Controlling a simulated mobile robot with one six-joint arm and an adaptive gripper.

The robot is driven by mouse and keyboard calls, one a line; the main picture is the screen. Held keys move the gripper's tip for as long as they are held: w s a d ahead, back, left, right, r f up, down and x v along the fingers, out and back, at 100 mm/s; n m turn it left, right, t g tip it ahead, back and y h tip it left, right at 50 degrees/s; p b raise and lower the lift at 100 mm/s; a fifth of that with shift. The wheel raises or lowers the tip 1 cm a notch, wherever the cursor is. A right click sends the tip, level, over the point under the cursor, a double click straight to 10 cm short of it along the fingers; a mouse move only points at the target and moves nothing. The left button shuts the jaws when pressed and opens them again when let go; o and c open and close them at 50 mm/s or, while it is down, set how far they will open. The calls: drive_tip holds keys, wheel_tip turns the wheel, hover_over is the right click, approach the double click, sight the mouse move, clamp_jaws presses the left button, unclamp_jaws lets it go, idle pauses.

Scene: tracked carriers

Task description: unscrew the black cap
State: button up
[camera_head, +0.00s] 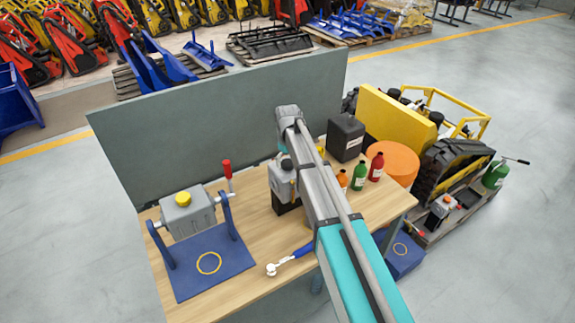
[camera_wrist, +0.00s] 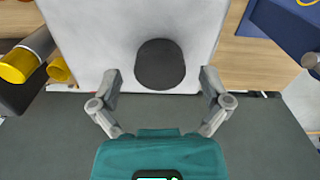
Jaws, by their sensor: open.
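In the wrist view, the round black cap (camera_wrist: 160,66) stands on the pale grey top of a housing (camera_wrist: 90,28), near the picture's centre. My gripper (camera_wrist: 161,82) is open and empty, with one finger to the left and one to the right of the cap. Both fingers are apart from it; the height gap is hard to judge. In the head view, my arm reaches over the workbench and covers part of a small grey unit with a black base (camera_head: 281,181). My fingers cannot be made out there.
On the workbench (camera_head: 260,239), a grey box with a yellow cap (camera_head: 183,199) sits in a blue stand (camera_head: 212,262) at left. A blue-handled tool (camera_head: 290,260) lies at the front. Bottles (camera_head: 376,167) and a black canister (camera_head: 345,138) stand right. A grey panel (camera_head: 220,125) rises behind.

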drive_tip(key=shift+m, duration=1.4)
drive_tip(key=shift+s+r, duration=0.1)
drive_tip(key=shift+s, duration=0.1)
drive_tip(key=c, duration=1.3)
drive_tip(key=shift+o, duration=0.3)
drive_tip(key=n, duration=0.6)
drive_tip(key=shift+s+d+n, duration=0.1)
drive_tip(key=shift+n, duration=1.8)
